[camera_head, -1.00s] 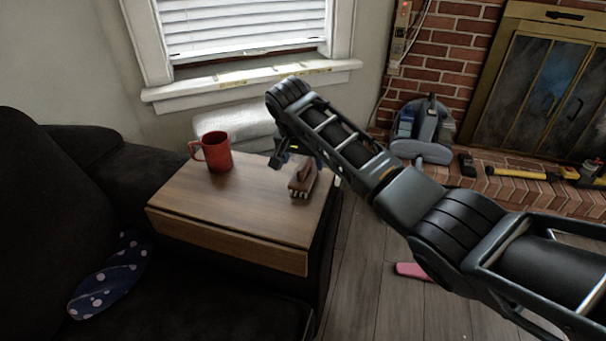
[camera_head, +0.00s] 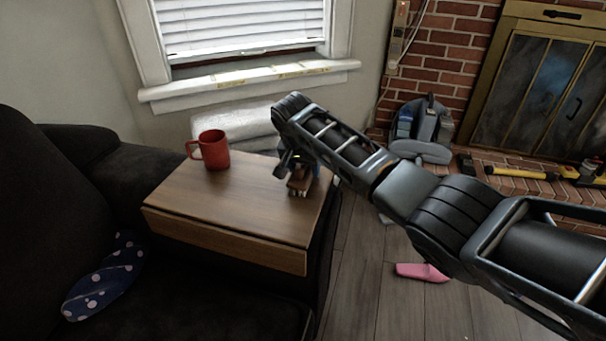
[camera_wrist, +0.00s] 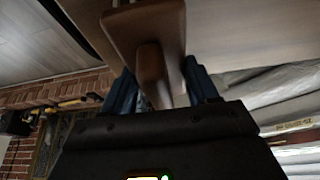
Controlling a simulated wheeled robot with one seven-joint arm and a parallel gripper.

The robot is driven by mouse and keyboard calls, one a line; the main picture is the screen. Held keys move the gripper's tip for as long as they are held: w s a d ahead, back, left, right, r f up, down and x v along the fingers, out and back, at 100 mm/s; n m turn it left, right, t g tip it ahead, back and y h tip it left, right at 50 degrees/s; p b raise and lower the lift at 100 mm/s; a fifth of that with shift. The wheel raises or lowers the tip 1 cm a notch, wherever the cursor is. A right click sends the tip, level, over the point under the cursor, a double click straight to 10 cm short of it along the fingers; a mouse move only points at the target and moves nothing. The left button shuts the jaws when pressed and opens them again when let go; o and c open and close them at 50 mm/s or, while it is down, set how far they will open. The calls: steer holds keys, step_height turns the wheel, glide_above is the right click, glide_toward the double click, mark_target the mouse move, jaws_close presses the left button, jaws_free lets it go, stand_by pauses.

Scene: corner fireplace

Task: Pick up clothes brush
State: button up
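The clothes brush (camera_head: 299,187), brown with a raised wooden handle, stands on the right part of the small wooden table (camera_head: 222,207). In the wrist view the brush (camera_wrist: 152,33) fills the upper middle, its handle reaching down between my fingers. My gripper (camera_wrist: 158,72) is open, with one blue finger on each side of the brush handle. I cannot tell whether either finger touches it. In the head view my gripper (camera_head: 293,168) is at the brush and hides part of its top.
A red mug (camera_head: 214,150) stands at the table's back left. A dark sofa (camera_head: 60,190) with a blue dotted cloth (camera_head: 104,280) is on the left. A pink item (camera_head: 422,272) lies on the floor. A brick hearth (camera_head: 520,188) is at the right.

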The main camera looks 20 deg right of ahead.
steer(key=c, duration=0.6)
steer(key=shift+c, duration=0.2)
steer(key=shift+r, duration=0.3)
step_height(320, 180, up, 4)
steer(key=shift+s+p, duration=0.1)
steer(key=shift+p, duration=0.6)
steer(key=s+d+r+p, duration=0.2)
steer(key=s+d+r, duration=0.4)
steer(key=s, duration=0.3)
steer(key=shift+d+r, duration=0.2)
steer(key=shift+d, duration=0.25)
steer(key=shift+s, duration=0.1)
